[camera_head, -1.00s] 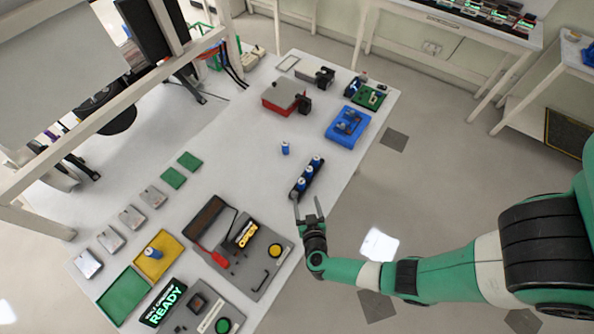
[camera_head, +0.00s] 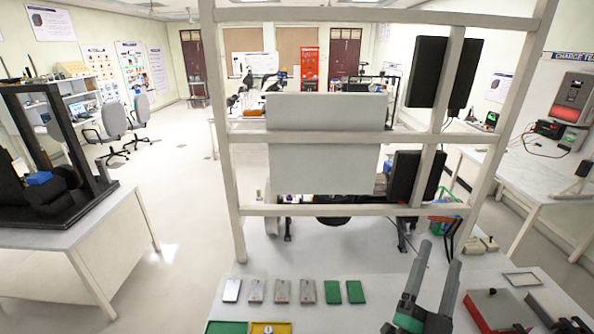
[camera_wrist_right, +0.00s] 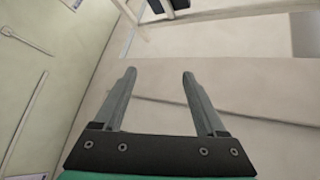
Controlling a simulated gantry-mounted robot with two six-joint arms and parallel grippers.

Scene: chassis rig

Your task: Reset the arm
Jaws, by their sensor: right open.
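My right gripper (camera_head: 440,254) is raised in the lower right of the head view, its two grey fingers pointing up and spread apart. It appears above the back part of the work table (camera_head: 300,310). In the right wrist view the gripper (camera_wrist_right: 159,74) is open with nothing between its fingers, facing pale walls and beams. Most of the right arm is below the picture. My left gripper is in neither view.
A white frame (camera_head: 228,190) with a grey panel (camera_head: 325,143) stands behind the table. Several small grey plates, two green plates (camera_head: 344,292) and a red box (camera_head: 495,310) lie on the table. A side table (camera_head: 100,225) with a dark machine stands left.

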